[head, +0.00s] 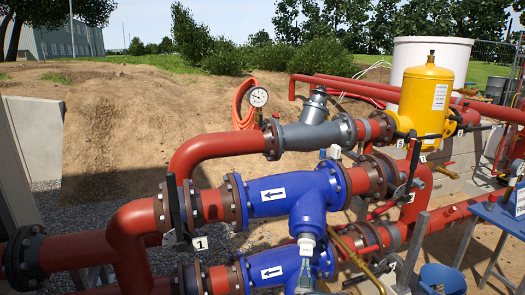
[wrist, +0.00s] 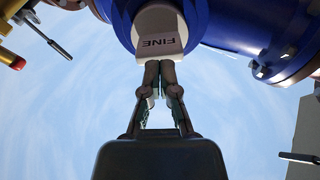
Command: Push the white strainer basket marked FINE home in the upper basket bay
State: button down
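The white strainer basket marked FINE (head: 307,244) is in the downward-facing bay of the upper blue strainer body (head: 310,210). Its white end sticks out below the blue rim. In the wrist view, the FINE basket (wrist: 157,45) shows its lettered tab, with its round white body running up into the blue bay mouth (wrist: 120,15). My gripper (wrist: 160,68) is below it with its fingers drawn together, their tips at the tab's lower edge. No part of the tab visibly lies between the fingers, and I cannot tell whether they touch it.
A lower blue strainer (head: 275,268) lies just under the upper one. A brass-coloured lever (head: 355,258) slants close by on the right. A blue flange (wrist: 270,70) juts out at the wrist view's right. A blue table (head: 505,215) and blue bucket (head: 442,280) stand at the right.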

aim_at(306, 256)
jog(key=shift+w+r, duration=0.1)
jog(key=shift+w, duration=0.2)
jog(key=shift+w+d+r, duration=0.1)
jog(key=shift+w+r, duration=0.05)
jog(key=shift+w, duration=0.15)
jog(key=shift+x, duration=1.45)
jog(key=shift+c, duration=1)
grip_release()
jog(key=shift+s, duration=0.1)
